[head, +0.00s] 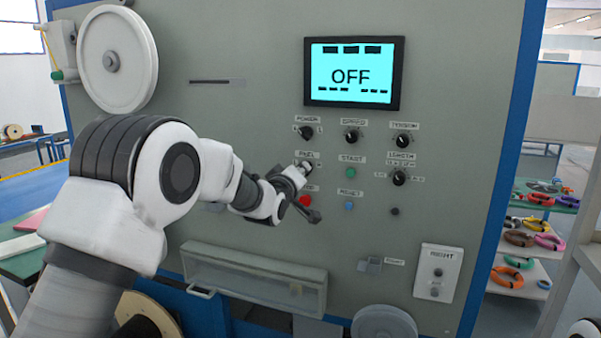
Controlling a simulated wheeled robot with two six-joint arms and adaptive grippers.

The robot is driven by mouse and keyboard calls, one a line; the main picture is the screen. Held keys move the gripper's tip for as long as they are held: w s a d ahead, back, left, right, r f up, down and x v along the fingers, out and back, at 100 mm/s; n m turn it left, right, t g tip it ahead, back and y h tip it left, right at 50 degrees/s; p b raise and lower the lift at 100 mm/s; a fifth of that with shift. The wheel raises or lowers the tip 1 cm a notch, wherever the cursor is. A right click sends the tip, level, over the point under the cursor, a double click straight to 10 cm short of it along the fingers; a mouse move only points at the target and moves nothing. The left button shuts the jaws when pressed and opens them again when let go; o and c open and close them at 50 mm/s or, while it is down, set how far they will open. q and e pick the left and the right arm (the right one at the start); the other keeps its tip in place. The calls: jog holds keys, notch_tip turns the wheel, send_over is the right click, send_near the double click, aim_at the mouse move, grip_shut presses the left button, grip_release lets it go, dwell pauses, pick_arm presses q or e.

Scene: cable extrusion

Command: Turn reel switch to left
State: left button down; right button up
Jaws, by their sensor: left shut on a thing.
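The reel switch (307,162) is a small dark knob under a label that seems to read REEL, on the left of the grey control panel (440,120). My left gripper (304,171) is at this switch and shut on it. The gripper's fingers hide most of the knob, so I cannot tell which way it points.
A screen (350,74) above reads OFF. Other knobs, such as the power knob (306,132), sit close above. A red button (305,201) and a green start button (351,172) are near my gripper. A clear-fronted box (255,280) juts out below.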

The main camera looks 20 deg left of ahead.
pick_arm(q)
jog(key=c, duration=1.2)
grip_release()
jog(key=shift+f, duration=0.25)
jog(key=shift+w, duration=0.1)
jog(key=shift+r, duration=0.1)
jog(key=s, duration=1.2)
jog(key=shift+a, duration=0.15)
